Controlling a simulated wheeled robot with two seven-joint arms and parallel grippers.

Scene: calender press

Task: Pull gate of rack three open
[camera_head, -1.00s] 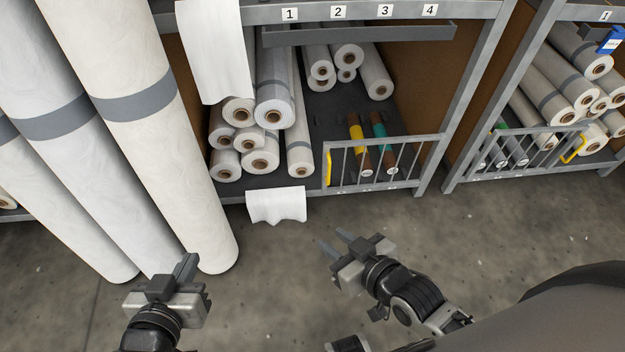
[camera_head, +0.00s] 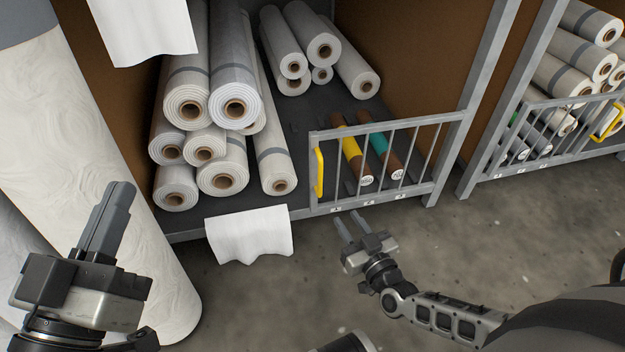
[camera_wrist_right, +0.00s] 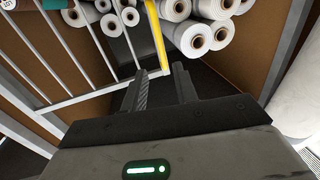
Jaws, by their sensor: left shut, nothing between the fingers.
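A grey barred gate (camera_head: 390,160) stands across the right part of the middle rack's lower opening, in line with the rack front. Its yellow handle (camera_head: 319,174) is upright at the gate's left end. In the right wrist view the handle (camera_wrist_right: 157,35) is just beyond the fingertips, slightly left. My right gripper (camera_head: 348,217) is open and empty, in front of and below the gate's lower edge, apart from the handle. It also shows in the wrist view (camera_wrist_right: 159,76). My left gripper (camera_head: 119,190) is shut and empty at the lower left. No rack number three is readable now.
White rolls (camera_head: 222,110) are stacked left of the gate. Yellow-banded (camera_head: 350,149) and teal-banded (camera_head: 378,145) rolls lie behind it. A white sheet (camera_head: 249,234) hangs over the rack edge. Tall rolls (camera_head: 90,140) stand at left. The floor (camera_head: 480,240) before the gate is clear.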

